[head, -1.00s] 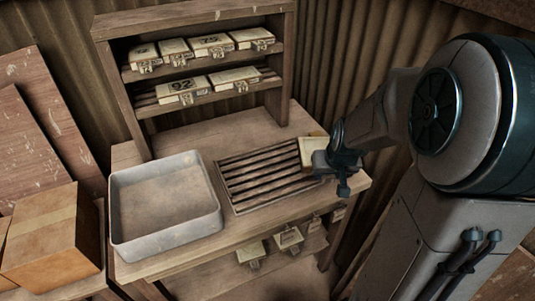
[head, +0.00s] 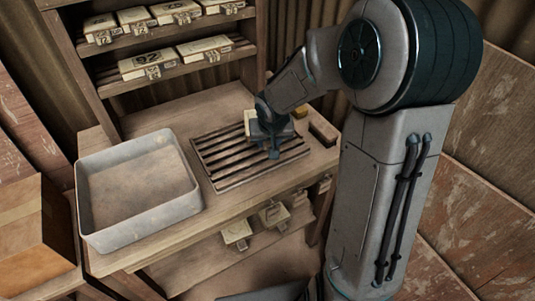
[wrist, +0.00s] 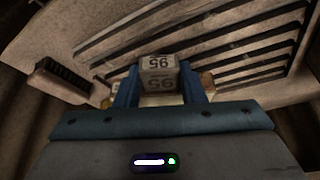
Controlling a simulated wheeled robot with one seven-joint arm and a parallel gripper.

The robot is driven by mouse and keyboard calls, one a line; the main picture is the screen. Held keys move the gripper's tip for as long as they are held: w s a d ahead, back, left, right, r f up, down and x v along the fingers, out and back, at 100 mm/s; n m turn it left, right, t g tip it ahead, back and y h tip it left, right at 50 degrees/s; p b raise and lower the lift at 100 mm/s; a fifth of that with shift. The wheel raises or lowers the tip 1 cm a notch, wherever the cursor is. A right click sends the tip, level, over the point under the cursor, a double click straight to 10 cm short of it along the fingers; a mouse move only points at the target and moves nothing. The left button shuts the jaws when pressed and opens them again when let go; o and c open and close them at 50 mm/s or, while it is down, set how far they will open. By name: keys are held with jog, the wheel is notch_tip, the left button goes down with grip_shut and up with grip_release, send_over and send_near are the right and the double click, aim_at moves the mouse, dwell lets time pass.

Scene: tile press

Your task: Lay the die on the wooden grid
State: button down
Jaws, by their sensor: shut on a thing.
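The die is a pale cream block (head: 250,122), partly hidden behind my gripper (head: 270,138) in the head view. In the wrist view the die (wrist: 158,75) sits between the two blue fingers, with dark digits, apparently 95, on two faces. My gripper (wrist: 160,92) is shut on it. The wooden grid (head: 222,168), a slatted rack on the bench, lies below the gripper, and its slats (wrist: 215,45) show beyond the die in the wrist view. The die is over the grid's back right part. I cannot tell whether it touches the slats.
A grey metal tray (head: 90,208) stands left of the grid. A brush (head: 323,131) lies right of the grid and also shows in the wrist view (wrist: 62,82). A shelf (head: 120,86) with several numbered dies stands behind.

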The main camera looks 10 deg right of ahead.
aim_at(267, 159)
jog(key=shift+w+a+f, duration=0.1)
jog(key=shift+w+a, duration=0.1)
jog(key=shift+f, duration=0.3)
jog(key=shift+f+b, duration=0.6)
jog(key=shift+f, duration=1.05)
jog(key=shift+f, duration=0.2)
jog(key=c, duration=0.9)
grip_release()
jog(key=shift+r, duration=0.1)
